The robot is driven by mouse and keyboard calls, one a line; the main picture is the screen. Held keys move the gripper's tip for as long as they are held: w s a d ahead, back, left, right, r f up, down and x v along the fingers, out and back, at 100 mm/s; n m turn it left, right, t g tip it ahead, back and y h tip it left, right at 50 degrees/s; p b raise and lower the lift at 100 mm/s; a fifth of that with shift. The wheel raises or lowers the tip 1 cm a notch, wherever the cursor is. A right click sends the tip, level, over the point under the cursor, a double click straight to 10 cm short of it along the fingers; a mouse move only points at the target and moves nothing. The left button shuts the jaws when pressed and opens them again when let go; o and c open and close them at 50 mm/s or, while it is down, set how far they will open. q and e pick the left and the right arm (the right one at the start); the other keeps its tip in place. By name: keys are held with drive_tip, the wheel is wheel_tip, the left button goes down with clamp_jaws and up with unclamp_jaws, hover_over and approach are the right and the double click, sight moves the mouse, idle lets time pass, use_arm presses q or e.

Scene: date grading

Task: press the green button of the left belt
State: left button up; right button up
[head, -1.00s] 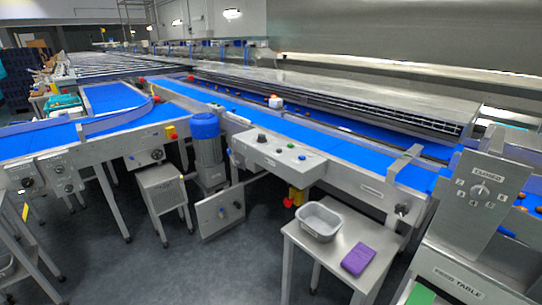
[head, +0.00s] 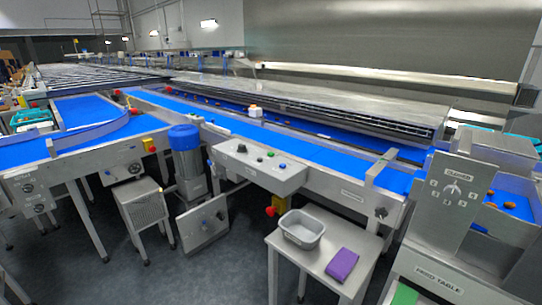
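Neither of my grippers is in view. A blue belt (head: 100,144) in a grey frame runs at the left. Its front carries a panel with dark knobs (head: 135,168) and a yellow-and-red switch (head: 149,145). A longer blue belt (head: 300,150) runs diagonally through the middle. A sloped grey control box (head: 258,176) on its front side bears a black knob (head: 242,148), a small green button (head: 270,154) and a blue button (head: 283,166). I cannot read any label telling which belt the box serves. No green button is clear on the left panels.
A steel table (head: 338,277) with a grey tub (head: 301,228) and a purple cloth (head: 342,264) stands in front of the middle belt. The feed table panel (head: 455,190) is at the right. A blue motor (head: 185,138) stands left of the box. Grey floor (head: 150,275) is open at lower left.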

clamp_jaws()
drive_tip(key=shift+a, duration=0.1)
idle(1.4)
